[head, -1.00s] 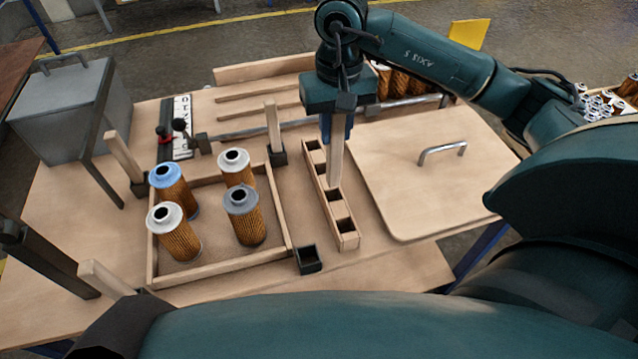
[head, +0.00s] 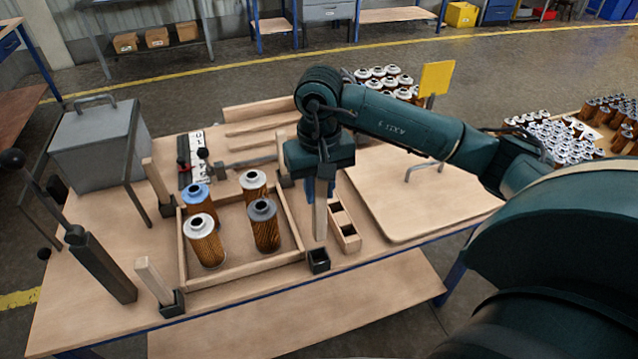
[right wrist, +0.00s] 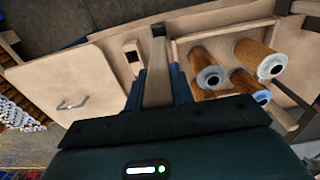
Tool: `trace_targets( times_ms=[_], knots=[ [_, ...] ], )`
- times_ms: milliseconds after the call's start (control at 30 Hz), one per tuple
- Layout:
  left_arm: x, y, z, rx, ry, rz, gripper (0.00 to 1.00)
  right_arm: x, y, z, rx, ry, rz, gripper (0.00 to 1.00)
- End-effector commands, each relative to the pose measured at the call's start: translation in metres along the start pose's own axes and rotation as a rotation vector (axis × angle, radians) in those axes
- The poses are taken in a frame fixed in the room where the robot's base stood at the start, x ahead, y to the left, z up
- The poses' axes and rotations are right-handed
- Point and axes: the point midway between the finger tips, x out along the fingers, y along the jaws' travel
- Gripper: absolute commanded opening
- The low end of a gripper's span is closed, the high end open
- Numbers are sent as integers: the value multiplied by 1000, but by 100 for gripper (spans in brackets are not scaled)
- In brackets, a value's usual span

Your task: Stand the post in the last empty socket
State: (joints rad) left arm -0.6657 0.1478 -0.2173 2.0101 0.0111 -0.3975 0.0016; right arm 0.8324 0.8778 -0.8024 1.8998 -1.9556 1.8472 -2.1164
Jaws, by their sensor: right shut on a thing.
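My right gripper (head: 320,190) is shut on a pale wooden post (head: 320,222), held upright, fingers pointing down. The post also shows between the fingers in the right wrist view (right wrist: 157,88). Its lower end appears just above or behind an empty black square socket (head: 318,262) at the table's front edge; I cannot tell the exact gap. Other posts stand in black sockets at the tray's corners: back left (head: 157,182), back right (head: 282,158) and front left (head: 152,280). My left gripper is not in view.
A wooden tray (head: 235,278) with several filter cartridges lies left of the held post. A slotted wooden block (head: 349,245) stands close on its right, beside a wooden lid with a handle (head: 410,205). A grey metal box (head: 98,145) stands at the back left.

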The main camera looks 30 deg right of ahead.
Motion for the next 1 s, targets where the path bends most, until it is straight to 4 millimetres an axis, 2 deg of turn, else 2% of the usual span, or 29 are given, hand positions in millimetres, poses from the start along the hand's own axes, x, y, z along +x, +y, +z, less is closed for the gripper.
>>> trace_targets(
  times_ms=[267,700,1000],
  knots=[
    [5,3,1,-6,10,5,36,12,0,0,1,-1,0,0],
    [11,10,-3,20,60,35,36,54,0,0,0,0,-1,0],
    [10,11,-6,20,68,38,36,58,0,0,0,1,0,0]
  ],
)
